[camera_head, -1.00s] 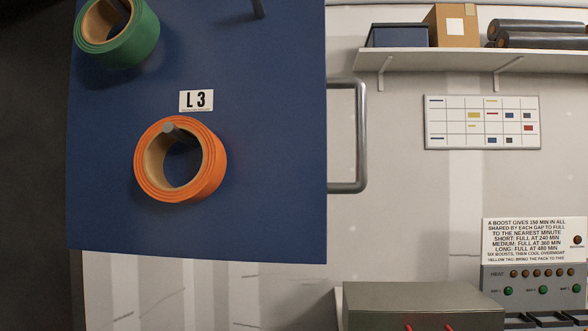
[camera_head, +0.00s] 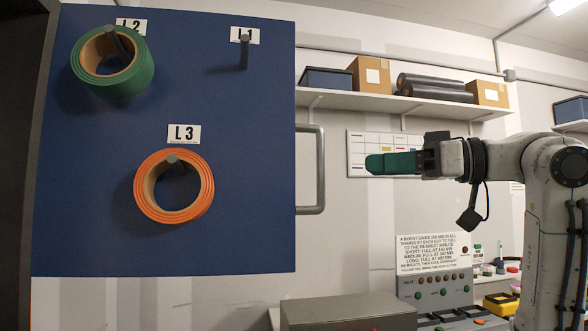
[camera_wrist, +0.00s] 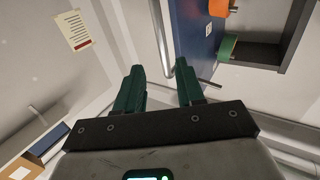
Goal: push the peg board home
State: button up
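The peg board (camera_head: 100,220) is a blue panel at the left of the head view, with a grey bar handle (camera_head: 318,170) on its right edge. A green roll (camera_head: 137,80) hangs on peg L2 and an orange roll (camera_head: 203,190) on peg L3. Peg L1 (camera_head: 244,55) is bare. My gripper (camera_head: 372,163) is to the right of the handle, apart from it, fingers pointing left. In the wrist view my gripper (camera_wrist: 158,68) is open and empty. The handle (camera_wrist: 160,35) and board (camera_wrist: 195,30) show beyond the fingers.
A wall shelf (camera_head: 400,102) carries boxes and dark rolls. A grey metal box (camera_head: 345,315) stands below the board at the right. A control panel (camera_head: 440,285) with buttons sits under a printed sign (camera_head: 433,252). A dark frame (camera_head: 20,160) borders the board's left.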

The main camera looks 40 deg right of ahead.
jog(key=p, duration=0.2)
send_over(321, 206)
jog(key=shift+w+d+r, duration=0.1)
jog(key=shift+w+d, duration=0.2)
jog(key=shift+d, duration=0.05)
grip_shut()
dwell(0.5)
